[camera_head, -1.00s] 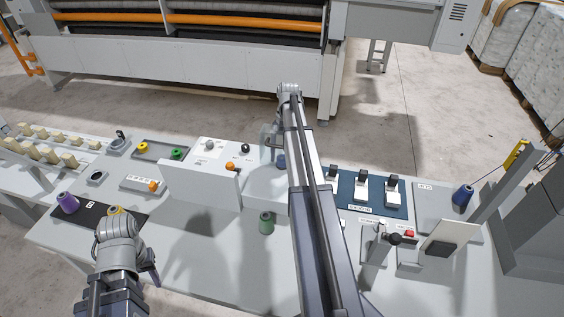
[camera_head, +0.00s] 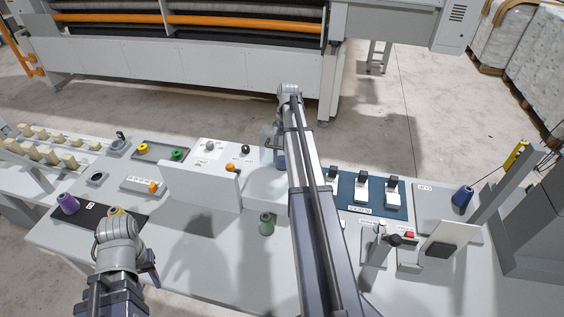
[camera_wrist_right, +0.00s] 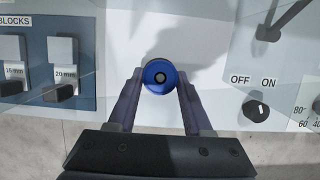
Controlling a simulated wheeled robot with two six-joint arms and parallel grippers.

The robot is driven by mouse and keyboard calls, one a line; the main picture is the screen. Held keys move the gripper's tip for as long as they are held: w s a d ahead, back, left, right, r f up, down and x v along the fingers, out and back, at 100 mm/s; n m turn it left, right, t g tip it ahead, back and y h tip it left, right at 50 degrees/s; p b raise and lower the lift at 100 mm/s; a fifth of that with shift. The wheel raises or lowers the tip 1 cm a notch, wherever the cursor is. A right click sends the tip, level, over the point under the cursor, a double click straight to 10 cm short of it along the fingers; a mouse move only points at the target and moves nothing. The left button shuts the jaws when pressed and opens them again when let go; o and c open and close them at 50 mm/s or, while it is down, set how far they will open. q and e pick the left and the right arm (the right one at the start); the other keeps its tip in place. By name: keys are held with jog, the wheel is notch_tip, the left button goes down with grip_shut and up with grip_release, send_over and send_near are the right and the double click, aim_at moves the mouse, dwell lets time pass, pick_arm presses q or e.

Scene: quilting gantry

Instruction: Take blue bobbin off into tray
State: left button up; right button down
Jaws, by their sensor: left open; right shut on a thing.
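The blue bobbin (camera_wrist_right: 160,70) is between the fingertips of my right gripper (camera_wrist_right: 160,78) in the right wrist view, seen end-on with a dark centre hole. The gripper is shut on it. In the head view my right arm reaches across the table and hides most of this spot; a bit of the bobbin (camera_head: 280,162) shows left of the arm. The grey tray (camera_head: 186,158) at the back left holds a yellow bobbin (camera_head: 142,148) and a green bobbin (camera_head: 177,154). My left gripper (camera_head: 120,240) is open at the lower left, its fingers mostly hidden.
A white upright panel (camera_head: 200,185) stands between the left side and the middle. A green cone (camera_head: 266,223) stands front centre, a purple cone (camera_head: 67,203) on the black mat at left. The blue blocks board (camera_head: 350,188) lies right of my right arm.

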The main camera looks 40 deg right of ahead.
pick_arm(q)
jog(key=shift+r+p, duration=2.1)
jog(key=shift+r, duration=0.1)
pick_arm(e)
jog(key=shift+r, duration=2.2)
